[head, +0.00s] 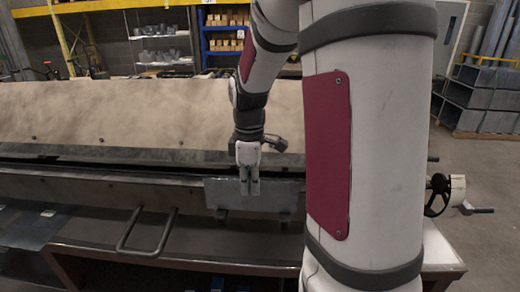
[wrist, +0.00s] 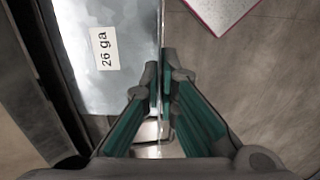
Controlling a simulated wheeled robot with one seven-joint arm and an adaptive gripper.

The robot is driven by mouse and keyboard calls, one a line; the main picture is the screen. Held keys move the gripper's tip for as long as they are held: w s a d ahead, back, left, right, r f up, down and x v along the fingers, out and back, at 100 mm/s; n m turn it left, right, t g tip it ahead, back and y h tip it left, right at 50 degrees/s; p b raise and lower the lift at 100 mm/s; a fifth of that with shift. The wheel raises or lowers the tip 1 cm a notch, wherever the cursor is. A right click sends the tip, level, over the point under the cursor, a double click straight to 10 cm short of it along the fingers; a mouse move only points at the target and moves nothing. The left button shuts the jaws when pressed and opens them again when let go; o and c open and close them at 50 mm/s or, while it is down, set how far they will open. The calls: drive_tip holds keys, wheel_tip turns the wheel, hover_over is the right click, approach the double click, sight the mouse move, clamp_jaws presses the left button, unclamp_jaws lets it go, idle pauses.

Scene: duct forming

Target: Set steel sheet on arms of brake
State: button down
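The grey steel sheet (head: 285,196) is at the front of the brake (head: 110,115), right of its middle. It overlaps two small dark arms (head: 221,214) that show below its lower edge. In the wrist view, the sheet (wrist: 88,20) carries a white "26 ga" label, and its right edge runs between my fingertips. My gripper (head: 250,188) points down at the sheet. Its green-padded fingers (wrist: 165,80) are close together on that edge in the wrist view. Whether the sheet rests fully on the arms cannot be told.
A U-shaped metal handle (head: 147,235) stands out at the brake's front left. A handwheel (head: 438,195) is at the right end. A flat dark sheet (head: 35,225) lies at the lower left. Ducts (head: 485,95) are stacked at the back right. Open floor lies right of the brake.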

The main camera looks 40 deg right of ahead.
drive_tip(key=shift+s+a, duration=0.55)
drive_tip(key=shift+a, duration=0.05)
